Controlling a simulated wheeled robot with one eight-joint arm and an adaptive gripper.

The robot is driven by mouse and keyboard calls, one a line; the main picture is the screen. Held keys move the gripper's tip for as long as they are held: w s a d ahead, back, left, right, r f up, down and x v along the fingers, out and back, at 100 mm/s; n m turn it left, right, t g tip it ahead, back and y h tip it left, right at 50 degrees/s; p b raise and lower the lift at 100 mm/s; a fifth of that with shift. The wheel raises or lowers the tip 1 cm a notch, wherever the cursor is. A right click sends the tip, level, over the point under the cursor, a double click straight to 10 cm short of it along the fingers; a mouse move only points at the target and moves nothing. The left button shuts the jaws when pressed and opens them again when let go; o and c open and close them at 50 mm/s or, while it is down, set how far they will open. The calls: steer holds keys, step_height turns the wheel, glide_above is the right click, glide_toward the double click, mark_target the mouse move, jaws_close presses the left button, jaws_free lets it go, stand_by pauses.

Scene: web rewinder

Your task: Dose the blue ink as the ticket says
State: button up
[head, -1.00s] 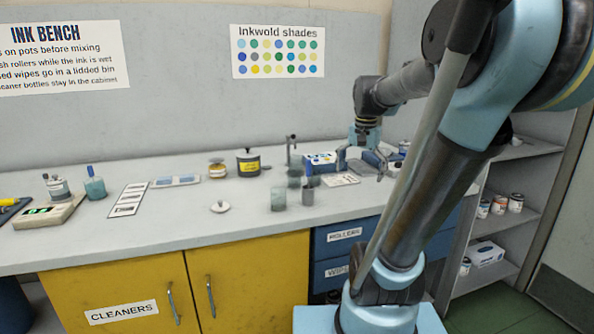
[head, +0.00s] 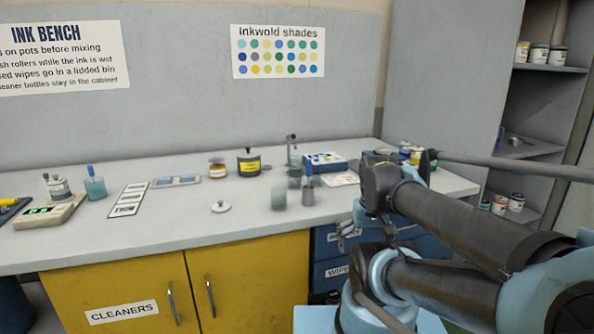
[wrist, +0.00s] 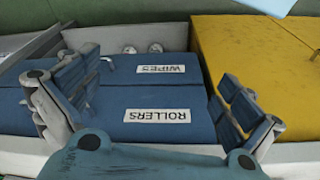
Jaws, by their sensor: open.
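My gripper (wrist: 157,75) is open and empty in the wrist view, its fingers spread in front of the blue drawer fronts. In the head view my gripper (head: 345,236) is low before the bench, partly hidden by my arm. A scale (head: 38,213) with a green display stands at the bench's left, with a lidded pot (head: 58,188) on it. A white sheet (head: 340,179), possibly the ticket, lies at the right; its writing is unreadable. A yellow-labelled pot (head: 249,165) stands at the back. I cannot tell which pot holds blue ink.
The ROLLERS drawer (wrist: 130,100) and WIPES drawer (wrist: 130,77) look shut. Yellow cabinet doors (head: 245,285) are beside them. On the bench are a beaker with a blue-handled tool (head: 95,188), a loose white lid (head: 221,207), cups (head: 279,199) and a blue-white box (head: 325,162).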

steer(key=c, duration=1.4)
steer(key=shift+w+f, duration=0.15)
steer(key=shift+w, duration=0.25)
steer(key=c, duration=0.4)
steer(key=shift+w+f, duration=0.1)
steer(key=shift+w, duration=0.05)
steer(key=c, duration=0.5)
jaws_close()
